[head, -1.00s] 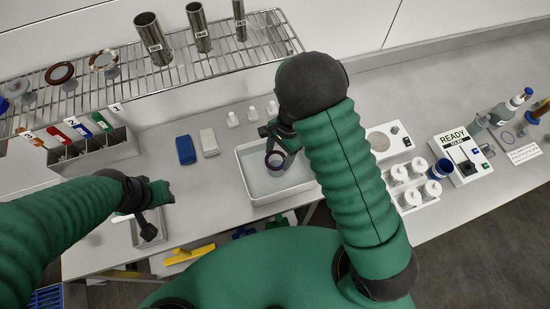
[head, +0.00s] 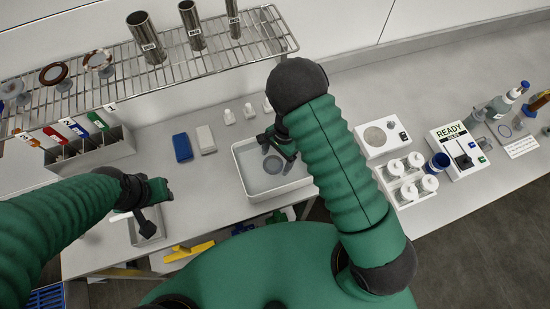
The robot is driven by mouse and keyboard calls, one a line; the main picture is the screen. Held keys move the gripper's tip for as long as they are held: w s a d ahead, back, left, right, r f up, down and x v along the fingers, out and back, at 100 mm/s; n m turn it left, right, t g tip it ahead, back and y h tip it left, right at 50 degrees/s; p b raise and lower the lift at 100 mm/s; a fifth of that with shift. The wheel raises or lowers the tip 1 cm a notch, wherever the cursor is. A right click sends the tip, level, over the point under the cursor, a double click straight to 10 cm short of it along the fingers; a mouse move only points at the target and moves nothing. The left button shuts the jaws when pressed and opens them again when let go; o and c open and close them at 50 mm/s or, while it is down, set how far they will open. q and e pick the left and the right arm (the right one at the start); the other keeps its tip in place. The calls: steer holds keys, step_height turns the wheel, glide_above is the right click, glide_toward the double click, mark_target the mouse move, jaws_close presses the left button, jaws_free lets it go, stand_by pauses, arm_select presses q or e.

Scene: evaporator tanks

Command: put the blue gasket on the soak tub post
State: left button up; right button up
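The soak tub (head: 240,172) is a white tray of clear liquid at the middle of the bench. A grey round shape (head: 273,164) shows inside it; I cannot tell whether this is the post's top or a ring around it. My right gripper (head: 284,148) points down over the tub's right part, beside that shape. Its fingers are dark and partly hidden, and I see nothing clearly held. My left gripper (head: 148,228) hangs over a small tray at front left.
A wire shelf (head: 190,70) at the back holds steel cylinders and several rings on stands. A divided bin (head: 85,155) with coloured tabs stands left. White jars (head: 405,180), a blue cup (head: 438,163) and a READY device (head: 459,152) stand right. Bench between bin and tub is partly clear.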

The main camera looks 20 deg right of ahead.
steer(key=shift+d, duration=0.15)
steer(key=shift+r, duration=0.35)
steer(key=s+v, duration=0.1)
steer(key=v, duration=1.1)
steer(key=s+d+r+n+t+h, duration=0.2)
steer(key=s+d+r+n+t, duration=0.1)
steer(key=s+r+n, duration=0.4)
steer(key=s+n, duration=0.3)
steer(key=n, duration=0.3)
steer(key=shift+s+r+t+b, duration=0.2)
steer(key=shift+t+b, duration=0.1)
steer(key=shift+b, duration=0.1)
